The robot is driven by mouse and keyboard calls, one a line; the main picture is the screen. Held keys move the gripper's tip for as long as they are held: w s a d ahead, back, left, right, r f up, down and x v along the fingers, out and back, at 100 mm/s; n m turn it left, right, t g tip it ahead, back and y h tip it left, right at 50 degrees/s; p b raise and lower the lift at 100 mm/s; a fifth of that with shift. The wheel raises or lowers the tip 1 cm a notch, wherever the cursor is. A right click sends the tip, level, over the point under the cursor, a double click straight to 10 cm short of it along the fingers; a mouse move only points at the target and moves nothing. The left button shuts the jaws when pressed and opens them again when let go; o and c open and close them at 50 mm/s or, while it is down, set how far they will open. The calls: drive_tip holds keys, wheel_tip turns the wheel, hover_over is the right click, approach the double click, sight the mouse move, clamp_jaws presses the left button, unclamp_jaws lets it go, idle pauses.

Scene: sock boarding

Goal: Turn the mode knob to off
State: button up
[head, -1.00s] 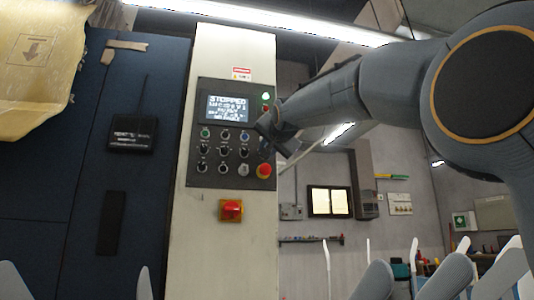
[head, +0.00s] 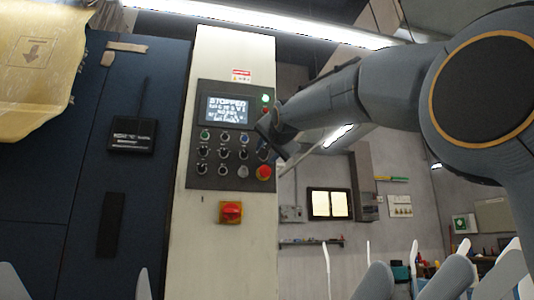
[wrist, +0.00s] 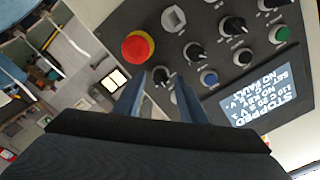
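The control panel (head: 212,181) is a dark plate on a cream cabinet, with several black selector knobs, push buttons and a lit screen reading STOPPED. The labels are too small to tell which knob is the mode knob. My gripper (head: 267,152) is at the panel's right edge, above the red emergency button (head: 264,172). In the wrist view the panel is upside down, and my gripper (wrist: 159,80) is open. A black knob (wrist: 160,75) shows between its two blue fingertips. I cannot tell whether the fingers touch it.
The red emergency button (wrist: 138,46) is close to the fingers in the wrist view. Other knobs (wrist: 194,51) and a blue button (wrist: 208,77) are on the other side. A red and yellow switch (head: 230,212) is below the panel. The room right of the cabinet is open.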

drive_tip(key=v, duration=0.7)
drive_tip(key=shift+s+b, duration=0.4)
drive_tip(key=shift+b, duration=0.05)
drive_tip(key=shift+d, duration=0.15)
